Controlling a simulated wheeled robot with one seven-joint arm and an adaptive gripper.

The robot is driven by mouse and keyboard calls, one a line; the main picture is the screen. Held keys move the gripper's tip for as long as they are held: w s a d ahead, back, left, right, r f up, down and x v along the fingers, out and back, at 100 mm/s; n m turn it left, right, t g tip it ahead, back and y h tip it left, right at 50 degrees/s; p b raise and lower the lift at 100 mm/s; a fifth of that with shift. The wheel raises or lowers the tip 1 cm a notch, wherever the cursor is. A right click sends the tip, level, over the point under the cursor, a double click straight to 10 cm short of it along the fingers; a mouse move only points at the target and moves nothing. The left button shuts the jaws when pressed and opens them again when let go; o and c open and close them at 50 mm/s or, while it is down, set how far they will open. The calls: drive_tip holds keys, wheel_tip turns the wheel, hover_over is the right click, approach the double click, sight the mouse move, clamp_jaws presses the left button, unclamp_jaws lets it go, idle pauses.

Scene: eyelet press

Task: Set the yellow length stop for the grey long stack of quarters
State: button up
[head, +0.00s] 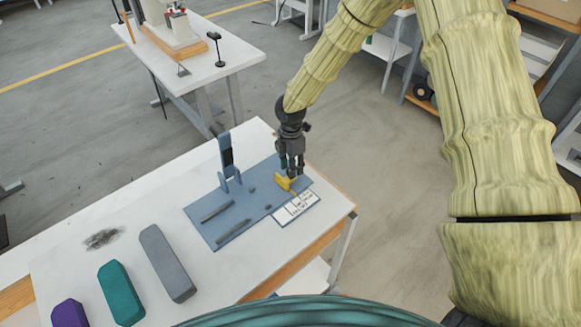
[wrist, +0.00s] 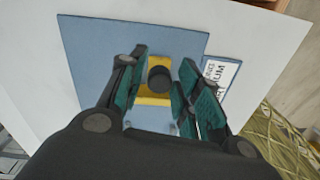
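The yellow length stop (head: 284,183) sits on the blue base plate (head: 213,229), near its right end and beside a white printed card (head: 295,208). In the wrist view the yellow stop (wrist: 152,100) carries a round black knob (wrist: 159,79). My gripper (head: 291,168) is just above the stop, pointing down. In the wrist view my gripper (wrist: 163,62) is open, with a teal-padded finger on each side of the knob and a gap to each. The grey long stack (head: 167,263) lies on the white table, left of the plate.
A teal stack (head: 121,293) and a purple stack (head: 70,313) lie further left. A blue upright bracket (head: 228,163) stands at the plate's back edge. Two dark bars (head: 217,211) lie on the plate. A second table (head: 222,64) stands behind.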

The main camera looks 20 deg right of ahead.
drive_tip(key=shift+o, duration=0.4)
drive_tip(key=shift+a, duration=0.15)
wheel_tip(320, 180, up, 12)
drive_tip(key=shift+w, duration=0.2)
idle(0.6)
